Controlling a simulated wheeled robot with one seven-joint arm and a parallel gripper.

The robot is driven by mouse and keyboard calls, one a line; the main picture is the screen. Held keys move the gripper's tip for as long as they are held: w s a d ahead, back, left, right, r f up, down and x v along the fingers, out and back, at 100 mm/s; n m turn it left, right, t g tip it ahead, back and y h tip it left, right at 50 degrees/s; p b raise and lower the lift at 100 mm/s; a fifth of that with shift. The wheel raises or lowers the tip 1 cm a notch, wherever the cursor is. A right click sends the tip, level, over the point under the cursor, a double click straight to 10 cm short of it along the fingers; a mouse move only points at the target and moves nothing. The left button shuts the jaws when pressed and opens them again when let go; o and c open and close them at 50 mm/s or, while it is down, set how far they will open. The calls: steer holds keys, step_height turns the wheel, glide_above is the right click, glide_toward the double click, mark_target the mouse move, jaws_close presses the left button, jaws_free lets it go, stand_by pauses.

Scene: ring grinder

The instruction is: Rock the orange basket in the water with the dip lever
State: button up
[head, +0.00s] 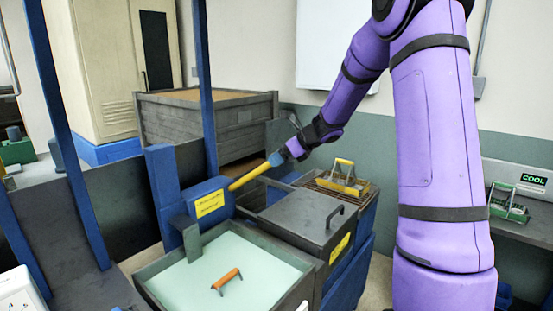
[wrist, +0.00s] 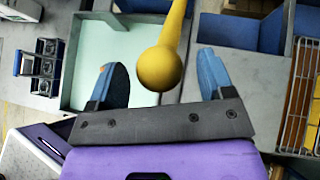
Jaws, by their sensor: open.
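The dip lever (head: 248,178) is a yellow bar rising to the right from a blue housing (head: 209,201) with a yellow label. In the wrist view its round yellow knob (wrist: 160,69) lies between the two blue fingers of my gripper (wrist: 163,78). The fingers are open, with a gap on both sides of the knob. In the head view my gripper (head: 277,158) is at the lever's upper end. The orange basket shows only as its orange handle (head: 227,281) above the pale green water (head: 250,262) in the front tank; its body is hidden.
A grey lidded tank (head: 300,218) stands right of the water tank. Behind it a yellow-handled basket (head: 343,178) sits on a grating. A green basket (head: 509,205) is on the right bench by a COOL display (head: 534,180). A blue post (head: 204,90) rises behind the lever.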

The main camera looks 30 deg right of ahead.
steer(key=v, duration=0.9)
